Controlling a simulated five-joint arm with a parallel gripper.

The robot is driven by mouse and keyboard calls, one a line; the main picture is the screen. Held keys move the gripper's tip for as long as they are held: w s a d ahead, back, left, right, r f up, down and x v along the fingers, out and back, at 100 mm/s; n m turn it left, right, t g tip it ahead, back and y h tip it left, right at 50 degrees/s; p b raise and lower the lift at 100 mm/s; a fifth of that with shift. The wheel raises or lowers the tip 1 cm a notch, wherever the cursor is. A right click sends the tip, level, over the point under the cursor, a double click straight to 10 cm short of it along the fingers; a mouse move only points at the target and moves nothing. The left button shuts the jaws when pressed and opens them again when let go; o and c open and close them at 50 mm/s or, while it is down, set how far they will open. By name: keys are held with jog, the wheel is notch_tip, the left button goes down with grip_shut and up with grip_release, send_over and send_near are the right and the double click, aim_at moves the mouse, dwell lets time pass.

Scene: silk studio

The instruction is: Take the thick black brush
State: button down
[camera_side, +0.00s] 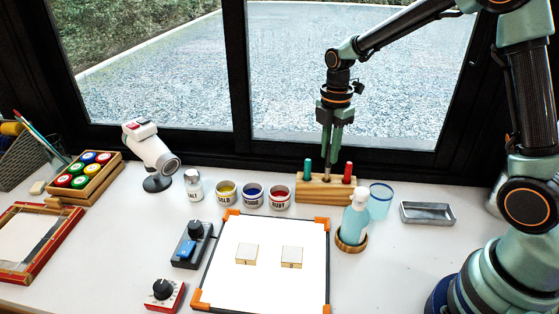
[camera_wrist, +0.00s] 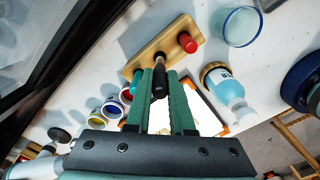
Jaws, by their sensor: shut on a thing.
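The black brush (camera_wrist: 160,80) stands at the wooden block (camera_wrist: 168,42) in the wrist view, its dark handle between my two green fingers. In the side view, my gripper (camera_side: 328,148) points straight down over the middle of the wooden block (camera_side: 318,190), shut on the brush. The brush's lower end (camera_side: 328,170) reaches down to the block's top; whether its tip is still in the hole cannot be told. A green brush (camera_side: 307,168) stands to the left and a red brush (camera_side: 347,172) to the right, both upright in the block.
A blue-rimmed glass (camera_side: 380,200) and a pump bottle (camera_side: 355,215) stand right of the block, close by. Paint jars (camera_side: 280,198) stand to its left. A framed white sheet (camera_side: 265,275) with two small blocks lies in front. A metal tray (camera_side: 427,213) lies to the right.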

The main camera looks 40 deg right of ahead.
notch_tip(320, 180, up, 15)
